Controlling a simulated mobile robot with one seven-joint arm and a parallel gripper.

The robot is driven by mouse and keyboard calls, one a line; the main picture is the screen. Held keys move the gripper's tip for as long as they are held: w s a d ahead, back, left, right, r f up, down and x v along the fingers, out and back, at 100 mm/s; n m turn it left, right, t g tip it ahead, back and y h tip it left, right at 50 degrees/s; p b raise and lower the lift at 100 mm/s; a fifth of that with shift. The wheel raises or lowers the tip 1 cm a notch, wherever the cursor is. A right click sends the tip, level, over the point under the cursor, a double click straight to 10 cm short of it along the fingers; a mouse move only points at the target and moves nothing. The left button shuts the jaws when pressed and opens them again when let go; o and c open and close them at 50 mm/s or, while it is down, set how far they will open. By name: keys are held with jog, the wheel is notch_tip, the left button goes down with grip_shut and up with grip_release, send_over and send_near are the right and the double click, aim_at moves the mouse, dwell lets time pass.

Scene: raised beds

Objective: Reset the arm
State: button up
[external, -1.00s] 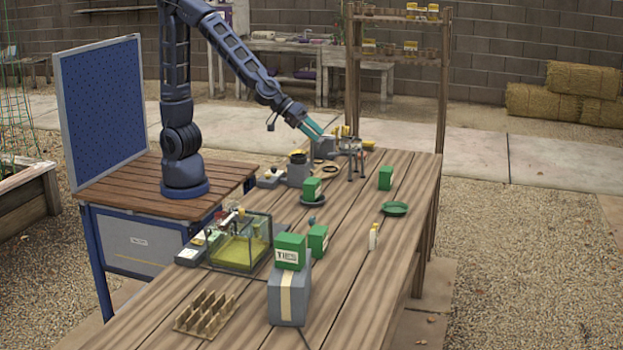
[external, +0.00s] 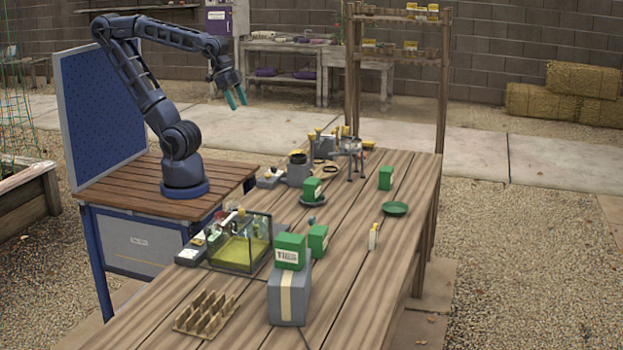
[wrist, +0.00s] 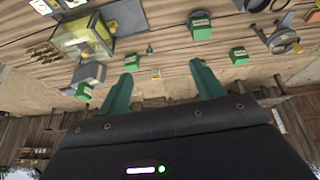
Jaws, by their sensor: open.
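My gripper (external: 236,97) hangs in the air above and behind the far left part of the long wooden table, its two teal fingers pointing down. It is open and empty. In the wrist view its fingers (wrist: 158,92) stand wide apart with nothing between them.
On the table (external: 350,290) stand several green boxes (external: 385,177), a glass tank (external: 240,243), a grey block (external: 289,296), a green dish (external: 395,209), a divided wooden tray (external: 205,314) and a metal stand (external: 355,160). A blue perforated panel (external: 100,112) rises behind my base.

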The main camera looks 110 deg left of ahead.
jog(key=shift+s+a+y, duration=0.3)
jog(key=shift+s+a, duration=0.2)
jog(key=shift+s, duration=0.4)
